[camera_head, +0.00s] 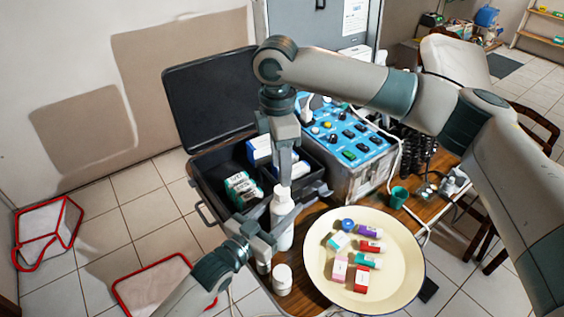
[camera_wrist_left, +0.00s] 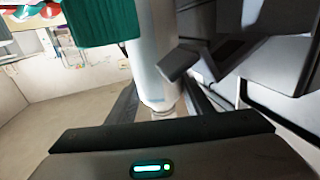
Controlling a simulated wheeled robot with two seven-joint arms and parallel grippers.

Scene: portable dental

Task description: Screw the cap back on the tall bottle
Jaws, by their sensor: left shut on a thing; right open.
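The tall white bottle (camera_head: 281,225) stands upright near the table's left edge, between the case and the round tray. My left gripper (camera_head: 272,238) is shut on its body from the lower left. In the left wrist view the pale bottle (camera_wrist_left: 153,55) rises from between the fingers. A white cap-like top (camera_head: 282,191) shows at the bottle's upper end; I cannot tell whether it is seated on the thread. My right gripper (camera_head: 284,178) points down right above this top and is open. Its fingers partly hide the top, and contact with it is unclear.
A white jar (camera_head: 282,279) stands close in front of the bottle. A cream round tray (camera_head: 405,275) holds several small boxes. An open black case (camera_head: 205,160) lies behind left. A blue control unit (camera_head: 350,140) and a green cup (camera_head: 398,197) stand behind right.

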